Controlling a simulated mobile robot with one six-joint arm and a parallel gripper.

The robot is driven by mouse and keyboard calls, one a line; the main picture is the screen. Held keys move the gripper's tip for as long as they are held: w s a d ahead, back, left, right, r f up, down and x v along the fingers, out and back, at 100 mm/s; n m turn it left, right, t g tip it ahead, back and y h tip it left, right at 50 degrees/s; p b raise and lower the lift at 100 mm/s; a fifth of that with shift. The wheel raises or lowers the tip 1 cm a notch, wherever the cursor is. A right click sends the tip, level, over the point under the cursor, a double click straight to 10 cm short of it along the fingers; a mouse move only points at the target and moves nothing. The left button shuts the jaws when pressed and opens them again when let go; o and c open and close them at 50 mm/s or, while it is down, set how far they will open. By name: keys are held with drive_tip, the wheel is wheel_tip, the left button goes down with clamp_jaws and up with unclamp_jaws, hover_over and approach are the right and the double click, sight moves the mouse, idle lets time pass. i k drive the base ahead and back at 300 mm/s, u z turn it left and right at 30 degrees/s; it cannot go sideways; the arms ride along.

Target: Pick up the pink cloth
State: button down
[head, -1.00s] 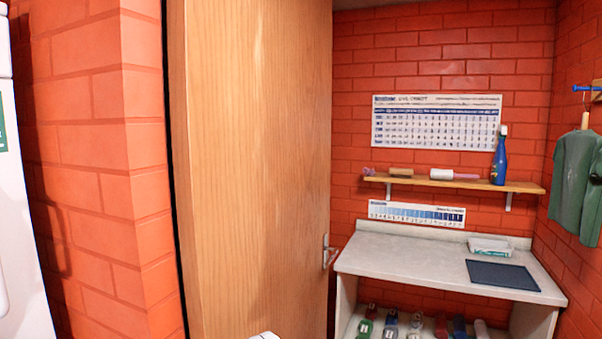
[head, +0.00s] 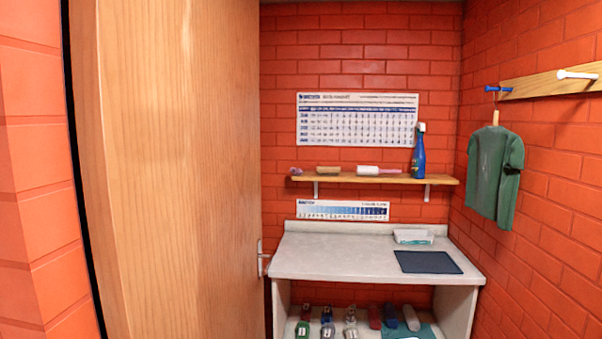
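I cannot make out a pink cloth for certain. A small pinkish-purple item (head: 296,171) lies at the left end of the wall shelf (head: 440,181); it is too small to tell what it is. My gripper is not in view.
A wooden door (head: 175,170) fills the left, its handle near a grey-topped counter (head: 340,258). The counter holds a dark mat (head: 427,262) and a white box (head: 413,237). Several items sit below. A blue bottle (head: 418,155) stands on the shelf. A green shirt (head: 494,172) hangs right.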

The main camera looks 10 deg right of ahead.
sight(298, 171)
drive_tip(key=z, duration=0.3)
drive_tip(key=i, duration=2.25)
drive_tip(key=u, duration=0.45)
